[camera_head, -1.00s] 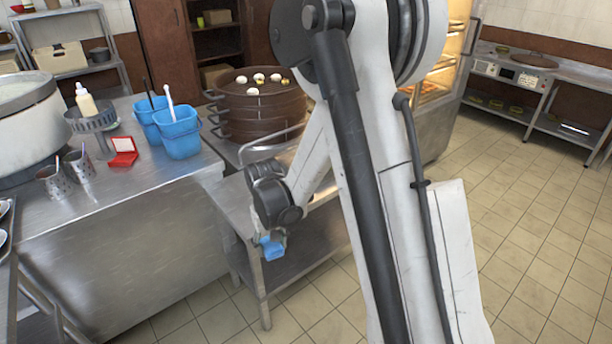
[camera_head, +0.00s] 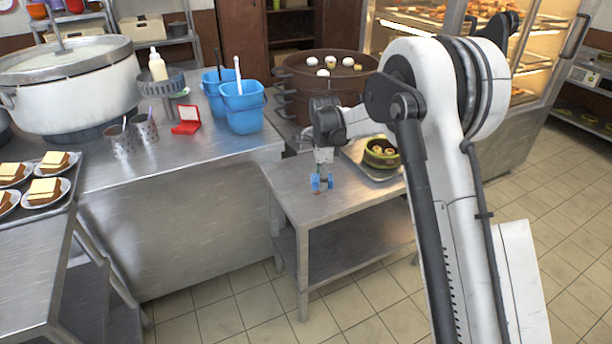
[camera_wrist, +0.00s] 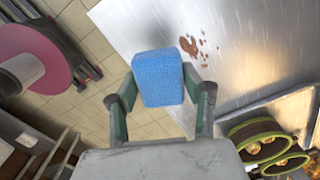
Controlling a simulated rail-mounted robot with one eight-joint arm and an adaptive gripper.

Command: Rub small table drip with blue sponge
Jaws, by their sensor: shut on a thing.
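The blue sponge (camera_wrist: 158,78) is held between the two fingers of my gripper (camera_wrist: 164,92). The sponge also shows in the head view (camera_head: 329,183), low over the small steel table (camera_head: 345,205). A brown drip (camera_wrist: 190,46), a blotch with several small spots, lies on this table. In the wrist view it shows just beyond the sponge, up and to the right, not covered by it. The sponge appears apart from the drip; whether it touches the table I cannot tell.
A green-rimmed container of buns (camera_head: 381,153) stands on a tray at the table's back right. A dark steamer (camera_head: 300,85) and two blue buckets (camera_head: 243,108) stand behind. The taller steel counter (camera_head: 170,170) is left. The table's front is clear.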

